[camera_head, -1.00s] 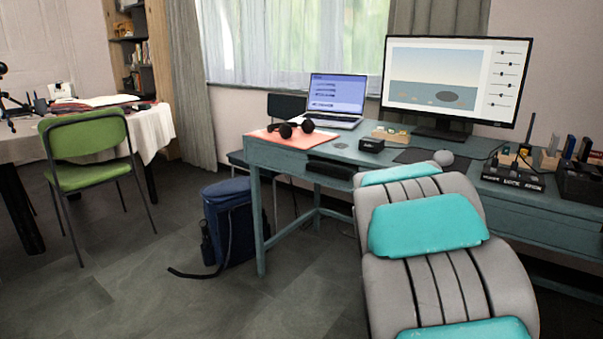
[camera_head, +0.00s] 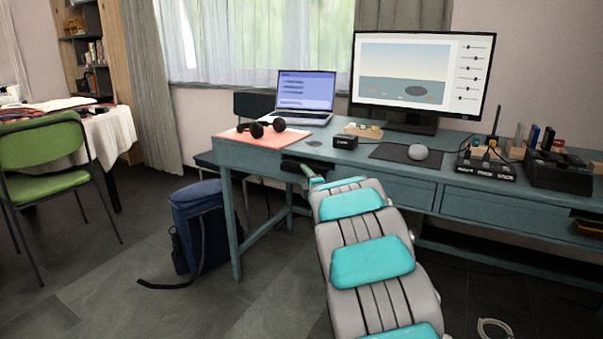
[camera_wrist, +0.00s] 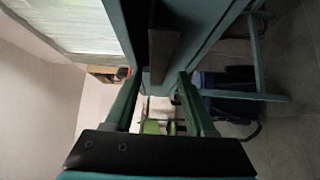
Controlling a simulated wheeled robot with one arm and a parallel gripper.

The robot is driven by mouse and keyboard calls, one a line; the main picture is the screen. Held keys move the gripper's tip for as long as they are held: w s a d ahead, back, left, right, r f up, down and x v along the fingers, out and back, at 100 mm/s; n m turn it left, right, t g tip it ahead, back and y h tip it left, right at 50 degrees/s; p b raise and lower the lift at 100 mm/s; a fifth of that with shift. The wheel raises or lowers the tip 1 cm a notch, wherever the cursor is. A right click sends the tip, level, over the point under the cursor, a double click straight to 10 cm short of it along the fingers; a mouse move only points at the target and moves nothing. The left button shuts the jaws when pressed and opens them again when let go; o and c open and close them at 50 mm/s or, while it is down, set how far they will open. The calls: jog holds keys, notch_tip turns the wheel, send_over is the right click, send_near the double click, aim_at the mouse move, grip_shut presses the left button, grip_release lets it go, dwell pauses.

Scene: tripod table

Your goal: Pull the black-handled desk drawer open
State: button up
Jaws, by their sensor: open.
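The teal desk (camera_head: 262,157) has a black handle (camera_head: 291,164) on its left front, below the headphones. My gripper (camera_head: 309,172) is at this handle, its tip partly covering the handle and the drawer front in the head view. In the wrist view the handle (camera_wrist: 165,38) runs down from the top edge as a dark bar along the teal drawer front. My gripper (camera_wrist: 158,80) is open there, with one green finger on each side of the bar's lower end. Contact cannot be told. The drawer looks closed.
A laptop (camera_head: 304,93), headphones (camera_head: 267,127) on an orange folder, a monitor (camera_head: 422,80) and a mouse (camera_head: 418,152) are on the desk. A blue backpack (camera_head: 201,226) stands on the floor left of it. A green chair (camera_head: 45,150) is farther left.

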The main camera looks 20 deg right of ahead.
aim_at(302, 173)
jog(key=shift+w+d, duration=0.15)
jog(key=shift+w, duration=0.8)
jog(key=shift+w+d, duration=0.15)
jog(key=shift+w, duration=0.8)
jog(key=shift+c, duration=0.3)
jog(key=c, duration=0.8)
jog(key=shift+f, duration=0.1)
grip_shut()
